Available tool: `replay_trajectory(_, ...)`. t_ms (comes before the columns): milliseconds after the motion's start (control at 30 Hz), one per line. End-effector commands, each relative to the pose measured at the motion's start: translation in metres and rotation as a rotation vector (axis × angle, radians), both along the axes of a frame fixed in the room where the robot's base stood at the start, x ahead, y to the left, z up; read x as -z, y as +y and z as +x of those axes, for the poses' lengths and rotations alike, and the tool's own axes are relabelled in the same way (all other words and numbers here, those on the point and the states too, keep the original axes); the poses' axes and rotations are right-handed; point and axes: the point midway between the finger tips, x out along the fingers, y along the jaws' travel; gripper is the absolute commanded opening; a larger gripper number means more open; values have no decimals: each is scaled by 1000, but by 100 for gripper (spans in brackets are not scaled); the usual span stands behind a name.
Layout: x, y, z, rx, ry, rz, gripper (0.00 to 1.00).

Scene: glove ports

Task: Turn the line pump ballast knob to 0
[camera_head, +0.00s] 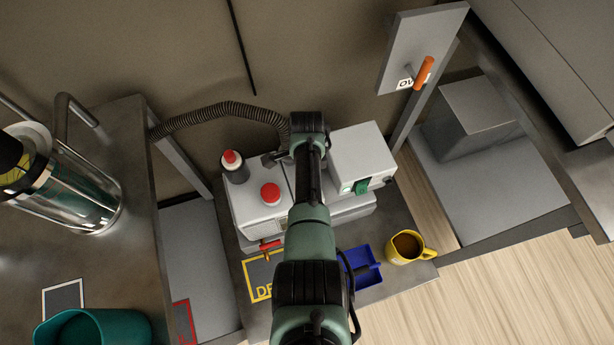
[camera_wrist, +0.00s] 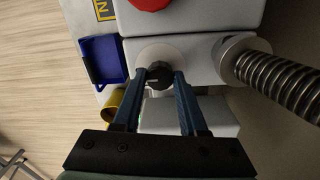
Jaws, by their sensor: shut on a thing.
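The ballast knob (camera_wrist: 158,76) is small and black with a light pointer mark, set on a pale round dial (camera_wrist: 152,52) on the pump's face. My gripper (camera_wrist: 165,76) is shut on it, one blue finger on each side, in the wrist view. The dial's figures are not readable, so I cannot tell the setting. In the head view the pump (camera_head: 245,208) is a light grey body on a low bench. My arm crosses its middle there and hides the knob and my fingertips.
A ribbed hose (camera_head: 215,112) joins the pump. Around it are a red cap (camera_head: 270,193), a red-topped bottle (camera_head: 234,168), a green switch (camera_head: 362,186) and a red-handled valve (camera_head: 268,246). A blue tray (camera_head: 368,276) and yellow mug (camera_head: 420,252) stand in front.

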Motion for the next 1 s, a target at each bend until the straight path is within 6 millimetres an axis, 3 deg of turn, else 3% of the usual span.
replay_trajectory(267, -1, -2, 0, 4, -1, -4, 0)
replay_trajectory(300, -1, -2, 0, 4, -1, -4, 47)
replay_trajectory(433, -1, -2, 0, 2, 0, -3, 70)
replay_trajectory(767, -3, -1, 0, 0, 0, -1, 72)
replay_trajectory(1000, -40, 0, 2, 0, -4, 0, 72)
